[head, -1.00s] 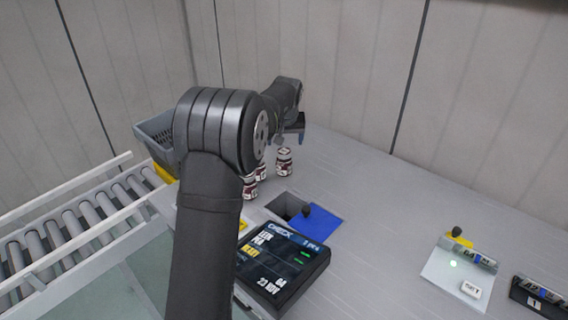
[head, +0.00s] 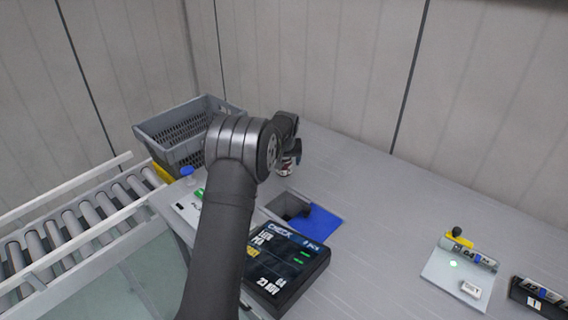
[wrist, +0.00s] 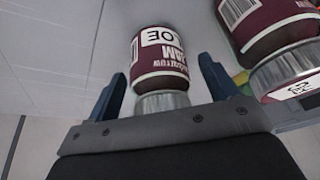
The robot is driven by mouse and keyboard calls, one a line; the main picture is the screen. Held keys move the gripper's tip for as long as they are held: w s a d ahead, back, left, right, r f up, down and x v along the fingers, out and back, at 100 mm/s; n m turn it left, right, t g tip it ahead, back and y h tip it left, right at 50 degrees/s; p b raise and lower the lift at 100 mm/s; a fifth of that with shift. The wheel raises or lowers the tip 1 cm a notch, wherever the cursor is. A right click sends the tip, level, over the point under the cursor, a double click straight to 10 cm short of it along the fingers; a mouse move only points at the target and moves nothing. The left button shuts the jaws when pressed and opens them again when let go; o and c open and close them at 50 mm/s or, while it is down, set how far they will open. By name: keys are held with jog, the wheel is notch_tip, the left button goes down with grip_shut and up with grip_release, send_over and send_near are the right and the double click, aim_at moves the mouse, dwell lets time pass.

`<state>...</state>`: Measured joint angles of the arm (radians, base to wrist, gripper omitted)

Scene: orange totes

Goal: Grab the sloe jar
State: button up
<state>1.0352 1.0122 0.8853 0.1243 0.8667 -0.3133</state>
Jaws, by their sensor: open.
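In the wrist view a dark red jar (wrist: 160,52) with a silver lid stands between my gripper's blue fingers (wrist: 162,70). Its label shows "OE" and "JAM" upside down; the rest of the word is out of sight. The fingers are open, one on each side, with a visible gap to the jar. In the head view a small part of a red and white jar (head: 287,169) shows below my wrist, and the fingers are mostly hidden there.
A grey crate (head: 187,135) is behind on the left. A dark opening (head: 287,204), a blue panel (head: 318,222) and a check display (head: 284,262) lie nearer.

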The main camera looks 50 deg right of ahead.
jog(key=c, duration=1.3)
jog(key=shift+r, duration=0.1)
